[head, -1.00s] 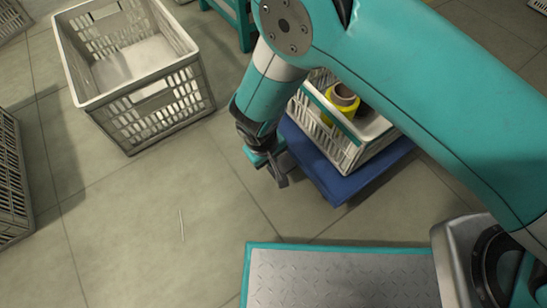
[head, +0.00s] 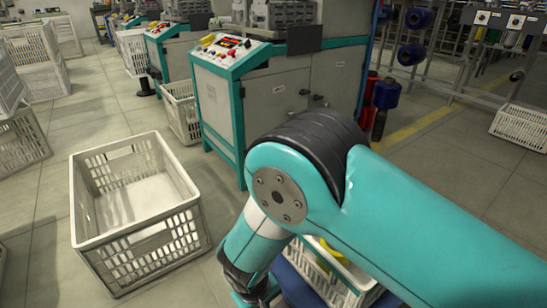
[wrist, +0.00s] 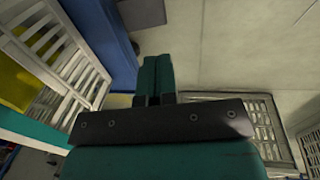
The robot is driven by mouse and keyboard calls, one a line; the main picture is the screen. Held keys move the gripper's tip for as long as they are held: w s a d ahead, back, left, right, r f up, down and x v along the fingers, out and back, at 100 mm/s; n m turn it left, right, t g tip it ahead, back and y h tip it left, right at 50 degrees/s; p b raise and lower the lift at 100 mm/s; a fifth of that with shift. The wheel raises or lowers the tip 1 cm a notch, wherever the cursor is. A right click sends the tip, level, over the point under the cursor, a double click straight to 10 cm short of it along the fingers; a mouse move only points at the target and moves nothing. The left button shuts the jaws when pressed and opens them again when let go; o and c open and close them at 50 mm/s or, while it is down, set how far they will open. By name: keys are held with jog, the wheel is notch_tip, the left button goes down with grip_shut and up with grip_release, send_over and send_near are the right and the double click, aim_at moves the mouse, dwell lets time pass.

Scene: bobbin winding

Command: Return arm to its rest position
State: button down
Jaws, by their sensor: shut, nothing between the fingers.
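My arm is bent at its teal elbow, with the forearm pointing down. My gripper (head: 258,294) is at the bottom edge of the head view, partly cut off, beside a small white basket (head: 318,272) on a blue base. In the wrist view, the two teal fingers of my gripper (wrist: 155,72) are together, with nothing between them. The white basket (wrist: 62,50) is to their left, with something yellow (wrist: 18,82) inside. The blue base (wrist: 103,38) is close to the left of the fingers.
A large empty grey-white crate (head: 178,235) stands on the floor to the left. A teal and grey machine cabinet (head: 222,115) stands beyond the elbow, with another white basket (head: 182,112) beside it. Spool racks (head: 410,55) are at the back right. Floor between crate and cabinet is open.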

jog(key=w+d+r+m+g+y+p, duration=0.15)
jog(key=d+r, duration=0.25)
jog(key=r, duration=1)
jog(key=d+r+y+p, duration=0.2)
jog(key=d+r, duration=0.2)
jog(key=r, duration=0.9)
jog(key=s+d+r+y+p, duration=0.1)
jog(key=s+d+r+p, duration=0.1)
jog(key=s+d+r, duration=0.6)
jog(key=s+d+r+y+p, duration=0.1)
jog(key=s+d+r+p, duration=0.15)
jog(key=s+r, duration=0.6)
jog(key=w+r+p, duration=0.3)
jog(key=r+p, duration=3.3)
jog(key=r, duration=0.2)
jog(key=shift+d+r+n, duration=0.25)
jog(key=shift+d+n, duration=0.05)
jog(key=shift+n, duration=0.15)
